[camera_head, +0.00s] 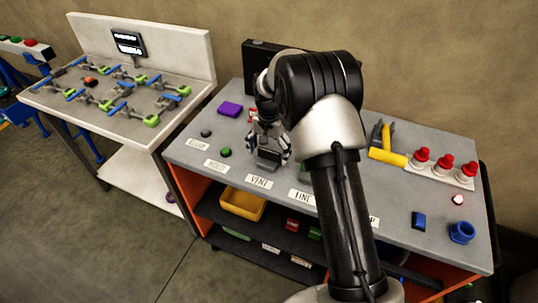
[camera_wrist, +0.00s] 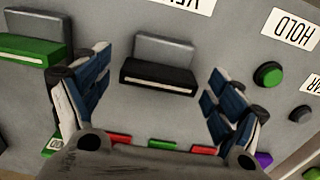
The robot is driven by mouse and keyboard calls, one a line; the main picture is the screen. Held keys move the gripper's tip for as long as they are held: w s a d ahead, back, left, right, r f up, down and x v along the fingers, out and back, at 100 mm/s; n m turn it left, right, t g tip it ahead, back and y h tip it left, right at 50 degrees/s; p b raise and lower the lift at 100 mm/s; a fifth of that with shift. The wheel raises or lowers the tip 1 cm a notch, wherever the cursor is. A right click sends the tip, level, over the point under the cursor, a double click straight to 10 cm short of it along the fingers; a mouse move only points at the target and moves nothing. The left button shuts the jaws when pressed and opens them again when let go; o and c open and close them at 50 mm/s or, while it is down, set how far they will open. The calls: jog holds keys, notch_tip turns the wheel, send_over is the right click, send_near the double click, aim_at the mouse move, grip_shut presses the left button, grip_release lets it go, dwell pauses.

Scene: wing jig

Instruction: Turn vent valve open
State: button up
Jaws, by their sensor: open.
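The vent valve is a grey block with a black front part, on the grey bench top by the VENT label (camera_head: 259,182). In the wrist view the valve (camera_wrist: 160,68) lies between the two spread fingers of my gripper (camera_wrist: 157,68), with gaps on both sides. In the head view my gripper (camera_head: 268,143) points down over the valve (camera_head: 268,159), and the fingers hide part of it. My gripper is open and holds nothing. I cannot tell its exact height above the valve.
A similar green valve (camera_wrist: 32,45) stands beside the vent valve. A green button (camera_wrist: 268,74) and black button lie on the other side. A purple block (camera_head: 230,109), yellow-handled tool (camera_head: 387,155) and red-topped bottles (camera_head: 443,164) are on the bench. A white jig table (camera_head: 170,131) stands left.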

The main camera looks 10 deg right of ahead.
jog(key=shift+f, duration=0.4)
jog(key=shift+c, duration=0.2)
jog(key=c, duration=1)
